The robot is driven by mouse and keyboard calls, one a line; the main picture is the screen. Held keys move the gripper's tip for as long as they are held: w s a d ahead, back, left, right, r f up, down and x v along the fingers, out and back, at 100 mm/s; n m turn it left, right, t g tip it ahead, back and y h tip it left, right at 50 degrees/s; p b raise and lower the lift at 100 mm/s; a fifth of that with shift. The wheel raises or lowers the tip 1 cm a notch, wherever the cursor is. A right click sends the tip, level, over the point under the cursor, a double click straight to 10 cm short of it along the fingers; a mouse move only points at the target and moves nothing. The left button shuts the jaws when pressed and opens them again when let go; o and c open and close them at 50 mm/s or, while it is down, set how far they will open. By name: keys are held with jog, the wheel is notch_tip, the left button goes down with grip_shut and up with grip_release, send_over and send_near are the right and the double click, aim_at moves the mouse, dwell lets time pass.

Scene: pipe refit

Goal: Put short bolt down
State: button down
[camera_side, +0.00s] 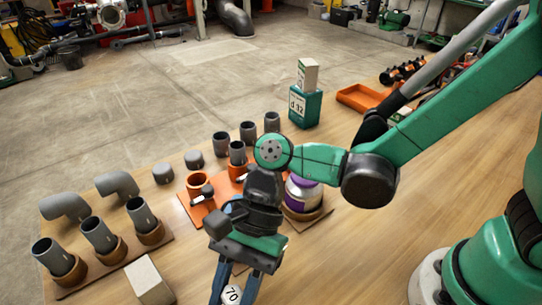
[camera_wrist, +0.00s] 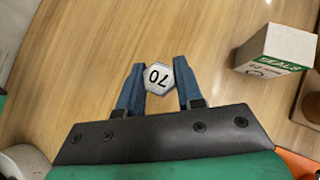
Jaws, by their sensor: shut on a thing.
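My gripper (camera_wrist: 159,84) has its two blue fingers shut on the short bolt (camera_wrist: 158,77), a light grey hexagonal head marked 70. In the side view my gripper (camera_side: 236,285) points down near the bottom edge, and the bolt head (camera_side: 232,295) shows between the fingertips. The bolt's shank is hidden below its head. I cannot tell whether the bolt touches the wooden table.
A small white SEALS box (camera_wrist: 276,48) lies right of my gripper in the wrist view. In the side view, a wooden rack (camera_side: 118,255) with grey pipe pieces stands left, and an orange plate (camera_side: 187,208) lies behind my gripper. Bare table (camera_wrist: 80,60) surrounds the bolt.

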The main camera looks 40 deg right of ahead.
jog(key=shift+f, duration=0.55)
jog(key=shift+f, duration=0.15)
jog(key=c, duration=0.6)
grip_release()
jog(key=shift+o, duration=0.2)
jog(key=v, duration=1.2)
jog(key=w+d+n+t+h, duration=0.3)
jog(key=d+n+t+h, duration=0.4)
jog(key=d, duration=1.1)
jog(key=n+t, duration=0.4)
jog(key=n, duration=0.1)
jog(key=shift+w+d+t+h, duration=0.2)
jog(key=shift+d+t+h, duration=0.1)
jog(key=shift+h, duration=0.1)
